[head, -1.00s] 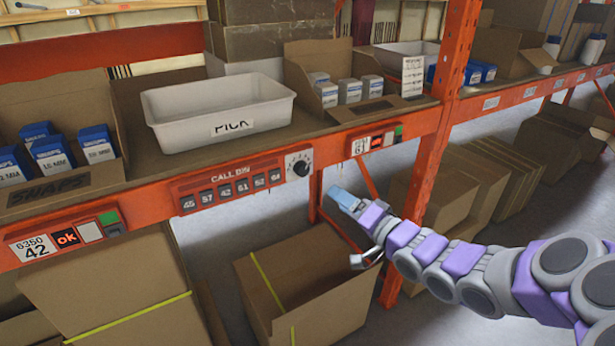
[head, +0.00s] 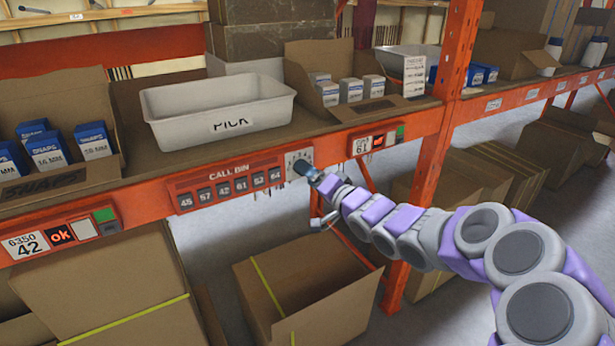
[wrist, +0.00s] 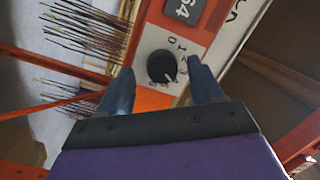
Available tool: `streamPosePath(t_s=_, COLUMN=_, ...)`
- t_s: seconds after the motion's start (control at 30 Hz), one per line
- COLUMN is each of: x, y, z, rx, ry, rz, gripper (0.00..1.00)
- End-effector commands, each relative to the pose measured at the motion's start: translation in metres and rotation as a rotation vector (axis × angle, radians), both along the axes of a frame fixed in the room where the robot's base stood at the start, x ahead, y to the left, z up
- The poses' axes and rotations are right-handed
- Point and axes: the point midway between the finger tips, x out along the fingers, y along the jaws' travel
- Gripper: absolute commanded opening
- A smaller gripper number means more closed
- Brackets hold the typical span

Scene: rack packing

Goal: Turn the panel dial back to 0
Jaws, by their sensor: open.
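The panel dial is a black knob (wrist: 161,66) on a white plate with printed numbers, seen between my fingertips in the wrist view. In the head view the dial (head: 301,166) sits at the right end of the red CALL BIN panel (head: 228,184), partly hidden by my gripper. My gripper (head: 318,176) is open, with its fingers on either side of the knob; it also shows in the wrist view (wrist: 160,82). I cannot tell whether the fingers touch the knob. A light pointer mark shows on the knob, but its exact number is unclear.
The panel is mounted on an orange shelf beam (head: 150,203). A white PICK bin (head: 225,125) stands on the shelf above. An orange upright (head: 440,150) rises to the right. Open cardboard boxes (head: 300,290) stand below. Bristles (wrist: 85,30) show beside the dial in the wrist view.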

Motion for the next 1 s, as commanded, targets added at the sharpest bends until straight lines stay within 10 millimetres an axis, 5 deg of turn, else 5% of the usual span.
streamPosePath(t_s=0.5, x=0.0108, y=0.0097, z=0.0011, rx=0.0, ry=-0.001, rz=-0.002, gripper=0.66)
streamPosePath(t_s=1.0, x=0.011, y=0.0096, z=-0.0001, rx=-0.002, ry=0.001, rz=-0.001, gripper=0.19)
